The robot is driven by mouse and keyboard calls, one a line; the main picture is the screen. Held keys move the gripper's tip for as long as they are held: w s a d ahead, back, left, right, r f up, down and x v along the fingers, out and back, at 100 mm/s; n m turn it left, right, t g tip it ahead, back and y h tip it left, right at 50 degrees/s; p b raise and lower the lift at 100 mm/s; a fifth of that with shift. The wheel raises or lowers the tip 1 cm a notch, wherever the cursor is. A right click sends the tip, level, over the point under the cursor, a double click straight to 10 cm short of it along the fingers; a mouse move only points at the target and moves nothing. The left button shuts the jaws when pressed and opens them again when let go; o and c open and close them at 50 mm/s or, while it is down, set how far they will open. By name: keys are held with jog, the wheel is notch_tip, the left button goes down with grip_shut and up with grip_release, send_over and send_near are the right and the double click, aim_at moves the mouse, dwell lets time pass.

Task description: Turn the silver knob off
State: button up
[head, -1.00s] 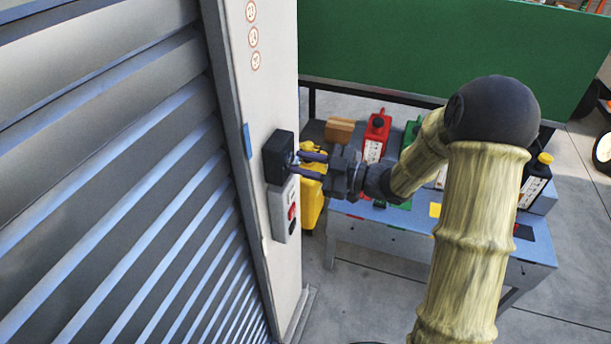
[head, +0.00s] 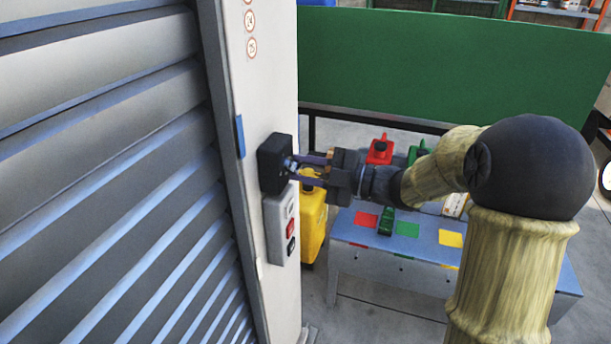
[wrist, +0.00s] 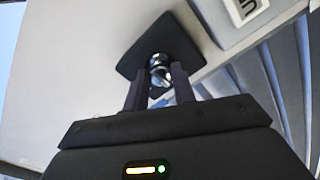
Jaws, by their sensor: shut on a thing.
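The silver knob (wrist: 160,73) sticks out of a black square plate (wrist: 160,42) on the pale post in the wrist view. In the head view the knob (head: 290,163) shows as a small bright bit on the black box (head: 271,163). My gripper (wrist: 160,78) is at the knob, with one finger on each side of it, shut on it. In the head view my gripper (head: 298,168) reaches in from the right, and its fingers hide part of the knob. I cannot tell the knob's exact turn angle.
A grey switch box with red and black buttons (head: 282,225) sits just below the black box. A ribbed shutter (head: 110,200) fills the left. A yellow can (head: 312,225), a red can (head: 380,150) and a blue-grey table (head: 400,255) stand behind my arm.

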dwell(0.3)
jog(key=o, duration=1)
jog(key=shift+d, duration=0.15)
jog(key=b+v, duration=0.1)
jog(key=v, duration=1.6)
jog(key=shift+b, duration=0.35)
